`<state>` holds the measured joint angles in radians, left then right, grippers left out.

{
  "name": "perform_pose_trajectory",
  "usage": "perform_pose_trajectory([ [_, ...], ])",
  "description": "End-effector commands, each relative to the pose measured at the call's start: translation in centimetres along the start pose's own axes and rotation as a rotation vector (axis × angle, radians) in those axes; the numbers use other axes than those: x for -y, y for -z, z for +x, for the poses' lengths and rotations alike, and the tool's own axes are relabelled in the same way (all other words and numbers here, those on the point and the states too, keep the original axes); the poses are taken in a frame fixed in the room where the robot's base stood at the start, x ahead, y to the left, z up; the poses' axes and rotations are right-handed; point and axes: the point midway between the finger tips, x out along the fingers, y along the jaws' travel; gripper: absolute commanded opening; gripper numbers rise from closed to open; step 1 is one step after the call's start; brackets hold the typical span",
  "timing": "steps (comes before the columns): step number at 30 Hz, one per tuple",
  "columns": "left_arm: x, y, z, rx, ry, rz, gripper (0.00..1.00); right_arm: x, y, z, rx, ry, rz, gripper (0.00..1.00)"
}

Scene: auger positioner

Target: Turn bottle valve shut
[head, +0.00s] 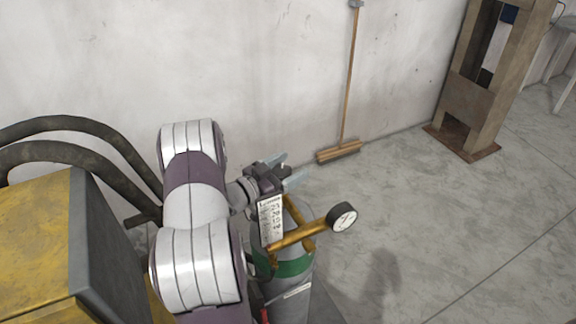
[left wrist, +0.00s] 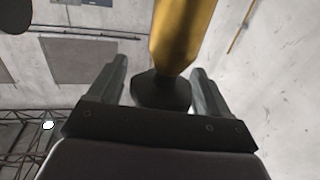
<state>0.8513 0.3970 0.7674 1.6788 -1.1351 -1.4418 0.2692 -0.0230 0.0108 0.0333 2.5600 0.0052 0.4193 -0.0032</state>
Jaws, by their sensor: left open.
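A gas bottle (head: 290,302) with a green band and grey body stands at the lower middle of the head view. Its brass valve (head: 292,237) carries a round white-faced gauge (head: 343,217) on the right. My left gripper (head: 292,168) is at the top of the valve, with its fingers pointing right. In the left wrist view the open left gripper (left wrist: 160,70) has a dark faceted knob (left wrist: 162,91) between its fingers, with gaps visible at its sides. The brass body (left wrist: 182,35) extends from the knob. In the head view my gripper hides the knob. My right gripper is out of view.
A yellow and dark machine (head: 45,245) with thick black hoses (head: 75,155) stands at left. A broom (head: 340,152) leans on the back wall. A rusty steel frame (head: 485,95) stands at upper right. The floor right of the bottle is clear.

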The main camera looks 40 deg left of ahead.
Motion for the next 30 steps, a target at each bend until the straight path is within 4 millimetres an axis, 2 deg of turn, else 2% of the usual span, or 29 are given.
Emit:
perform_pose_trajectory([
  [5,0.0,0.0,0.0,0.0,0.0,0.0,0.78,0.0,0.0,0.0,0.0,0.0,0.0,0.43],
  [8,0.0,0.0,0.0,0.0,0.0,0.0,0.49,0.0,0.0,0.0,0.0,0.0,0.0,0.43],
  [9,0.0,0.0,0.0,0.0,0.0,0.0,0.36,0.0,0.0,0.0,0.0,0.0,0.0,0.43],
  [10,0.0,0.0,0.0,0.0,0.0,0.0,0.29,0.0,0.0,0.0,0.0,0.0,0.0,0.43],
  [20,0.0,-0.1,0.0,0.0,-0.036,-0.001,0.29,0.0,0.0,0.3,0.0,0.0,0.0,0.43],
  [30,-0.3,-0.3,-0.1,0.0,-0.263,0.003,0.29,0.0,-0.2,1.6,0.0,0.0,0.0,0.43],
])
